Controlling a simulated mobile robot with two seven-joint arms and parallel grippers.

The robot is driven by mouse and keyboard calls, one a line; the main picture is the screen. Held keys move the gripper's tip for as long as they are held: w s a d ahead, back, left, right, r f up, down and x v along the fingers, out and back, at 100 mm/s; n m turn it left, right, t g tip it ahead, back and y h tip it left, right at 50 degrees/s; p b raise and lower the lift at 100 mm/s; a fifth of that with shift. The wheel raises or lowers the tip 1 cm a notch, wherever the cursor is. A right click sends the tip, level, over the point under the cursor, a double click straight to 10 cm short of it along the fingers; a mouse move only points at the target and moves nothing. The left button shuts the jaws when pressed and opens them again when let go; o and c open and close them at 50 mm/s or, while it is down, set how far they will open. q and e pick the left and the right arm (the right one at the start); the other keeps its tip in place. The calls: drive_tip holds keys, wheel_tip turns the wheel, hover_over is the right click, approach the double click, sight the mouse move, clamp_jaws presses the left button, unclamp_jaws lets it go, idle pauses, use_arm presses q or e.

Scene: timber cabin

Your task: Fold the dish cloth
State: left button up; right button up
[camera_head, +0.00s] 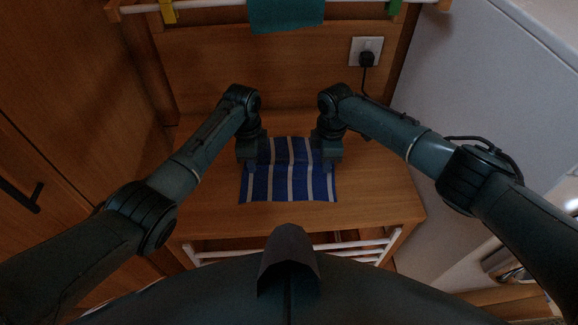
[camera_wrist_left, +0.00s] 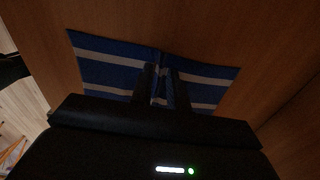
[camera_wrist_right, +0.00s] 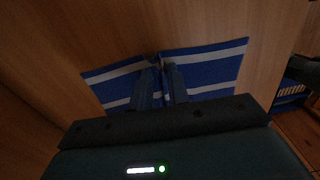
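The dish cloth (camera_head: 290,183), blue with white stripes, lies spread on a wooden bench top. My left gripper (camera_head: 253,166) is at its left side and my right gripper (camera_head: 327,164) at its right side, both pointing down. In the left wrist view the fingers (camera_wrist_left: 161,72) are close together on the cloth (camera_wrist_left: 110,68), which puckers between them. In the right wrist view the fingers (camera_wrist_right: 159,70) also pinch a crease at the cloth's edge (camera_wrist_right: 213,65). The grippers hide parts of the cloth's sides.
The wooden bench (camera_head: 375,205) has bare room around the cloth. A wooden back panel with a power socket (camera_head: 366,50) and plug stands behind. A teal cloth (camera_head: 286,12) hangs from a rail above. A white rack (camera_head: 330,246) is under the bench's front edge.

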use_arm(q)
clamp_jaws()
use_arm(e)
drive_tip(key=shift+f, duration=0.1)
clamp_jaws()
